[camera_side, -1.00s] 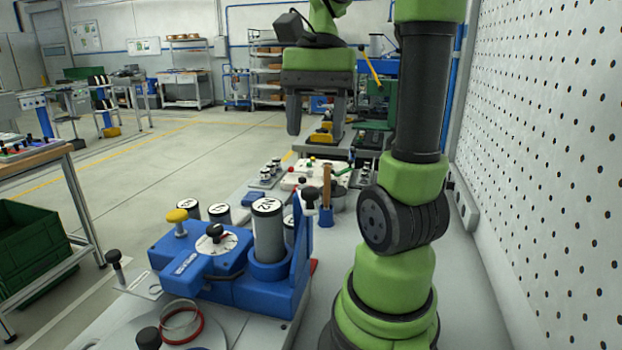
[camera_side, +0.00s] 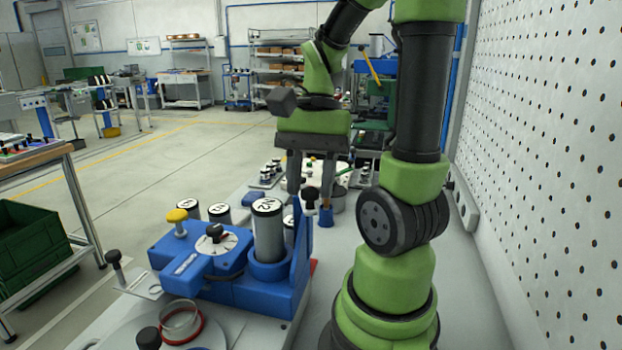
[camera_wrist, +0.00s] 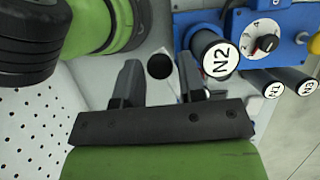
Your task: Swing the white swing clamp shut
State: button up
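A black ball knob (camera_side: 311,194) on a light stem stands at the right of the blue fixture (camera_side: 225,285), by its upright blue plate. It seems to be the handle of the white swing clamp; the clamp's arm is mostly hidden, so I cannot tell its angle. My gripper (camera_side: 311,190) points down, fingers apart, around or just above the knob. In the wrist view, the knob (camera_wrist: 160,66) shows between the open fingertips of my gripper (camera_wrist: 158,72), with a gap on both sides. I see no contact.
A cylinder marked N2 (camera_side: 268,230) stands in the fixture, close to my fingers; it also shows in the wrist view (camera_wrist: 214,54). A dial (camera_side: 216,240) and yellow knob (camera_side: 177,216) are left of it. A perforated wall (camera_side: 550,150) bounds the right.

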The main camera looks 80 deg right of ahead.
grip_shut()
jog(key=shift+w, duration=0.1)
jog(key=w+m+t, duration=0.1)
jog(key=m, duration=0.2)
jog(key=w+m+t+h, duration=0.1)
jog(key=w+m, duration=0.1)
jog(key=m, duration=0.1)
jog(key=w+m+t, duration=0.1)
jog(key=m, duration=0.3)
jog(key=shift+w+a, duration=0.1)
jog(key=shift+w, duration=0.2)
jog(key=shift+w+d+m+t+h, duration=0.3)
jog(key=shift+w+m+h, duration=0.1)
jog(key=shift+m, duration=0.6)
jog(key=shift+w+d+m+t+h, duration=0.3)
jog(key=shift+w+m+h, duration=0.1)
jog(key=shift+m, duration=0.6)
jog(key=shift+o, duration=1.9)
grip_release()
